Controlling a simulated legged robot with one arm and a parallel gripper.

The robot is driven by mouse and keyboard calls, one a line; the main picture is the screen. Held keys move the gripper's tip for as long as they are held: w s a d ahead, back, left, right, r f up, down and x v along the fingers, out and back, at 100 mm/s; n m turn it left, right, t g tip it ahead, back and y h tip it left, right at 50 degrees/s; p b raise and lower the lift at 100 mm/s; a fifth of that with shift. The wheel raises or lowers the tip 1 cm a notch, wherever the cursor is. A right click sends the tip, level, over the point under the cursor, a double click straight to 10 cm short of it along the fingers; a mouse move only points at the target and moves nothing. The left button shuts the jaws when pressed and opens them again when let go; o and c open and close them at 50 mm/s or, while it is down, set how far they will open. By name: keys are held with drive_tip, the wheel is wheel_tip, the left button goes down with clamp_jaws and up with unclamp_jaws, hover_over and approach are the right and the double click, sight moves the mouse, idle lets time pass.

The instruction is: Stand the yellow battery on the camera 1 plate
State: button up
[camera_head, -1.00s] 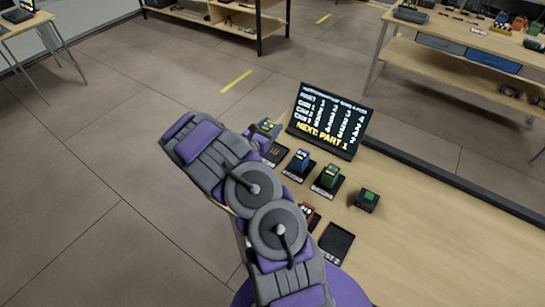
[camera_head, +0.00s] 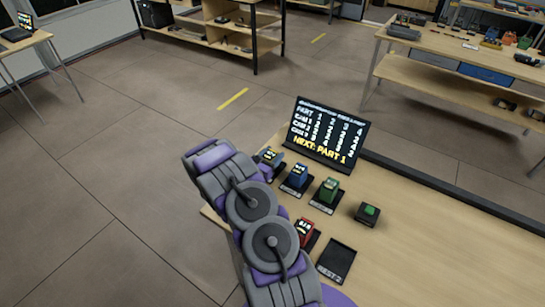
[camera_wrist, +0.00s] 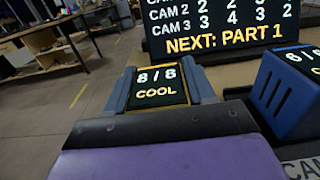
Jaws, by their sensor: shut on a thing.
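The yellow battery (camera_head: 271,156) is at the left end of the row on the table, at the dark camera 1 plate (camera_head: 279,172). It looks upright, with its base at the plate, but firm contact cannot be made out. In the wrist view the battery (camera_wrist: 157,88) faces me, its display reading "8/8 COOL". My gripper (camera_wrist: 160,103) is shut on it. The head view shows my arm reaching in from below, with my fingertips mostly hidden. The plate under the battery is hidden in the wrist view.
The blue battery (camera_head: 297,175) stands close to the right, then the green one (camera_head: 328,190). A red battery (camera_head: 305,230), an empty plate (camera_head: 337,261) and a dark box with a green top (camera_head: 367,214) are nearer. A screen (camera_head: 328,132) reading "NEXT: PART 1" stands behind.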

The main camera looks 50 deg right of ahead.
drive_tip(key=shift+a, duration=0.1)
drive_tip(key=o, duration=1.3)
